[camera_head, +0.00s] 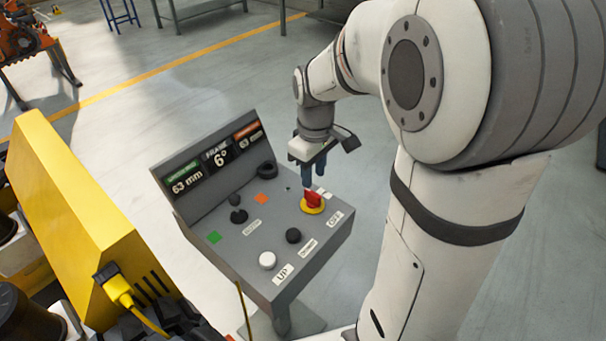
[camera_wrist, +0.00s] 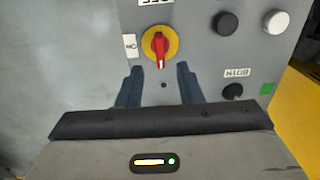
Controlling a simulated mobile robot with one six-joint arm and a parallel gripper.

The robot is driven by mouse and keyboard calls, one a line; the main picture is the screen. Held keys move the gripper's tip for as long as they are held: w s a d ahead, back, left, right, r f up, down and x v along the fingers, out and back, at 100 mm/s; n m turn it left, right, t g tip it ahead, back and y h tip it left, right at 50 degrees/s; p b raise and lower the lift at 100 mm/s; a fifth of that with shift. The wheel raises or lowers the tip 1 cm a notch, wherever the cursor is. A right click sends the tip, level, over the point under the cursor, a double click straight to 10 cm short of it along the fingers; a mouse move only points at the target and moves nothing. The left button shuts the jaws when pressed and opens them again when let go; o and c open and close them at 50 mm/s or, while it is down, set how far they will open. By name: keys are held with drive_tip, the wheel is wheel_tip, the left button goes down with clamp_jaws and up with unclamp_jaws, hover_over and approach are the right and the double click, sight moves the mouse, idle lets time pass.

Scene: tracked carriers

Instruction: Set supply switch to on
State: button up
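The supply switch is a red rotary handle on a yellow disc. It shows on the grey control panel in the head view (camera_head: 313,199) and in the wrist view (camera_wrist: 160,45). In the wrist view the handle stands vertical, with a pale mark at its lower end, towards my gripper. One small white label lies left of it and another is cut off at the top edge. My gripper (camera_wrist: 159,75) is open and empty, its two dark blue fingers apart, just short of the switch in that view. In the head view my gripper (camera_head: 308,180) hangs close above and behind the switch.
The grey panel (camera_head: 226,262) also carries a white button (camera_head: 267,260), a black button (camera_head: 293,235), black knobs (camera_head: 238,215), and green and orange squares. An upright display (camera_head: 219,155) stands along its back edge. A yellow machine body (camera_head: 75,215) stands close at left.

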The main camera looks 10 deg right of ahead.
sight(313, 193)
wheel_tip(313, 193, down, 7)
drive_tip(key=shift+f, duration=0.15)
drive_tip(key=shift+s, duration=0.1)
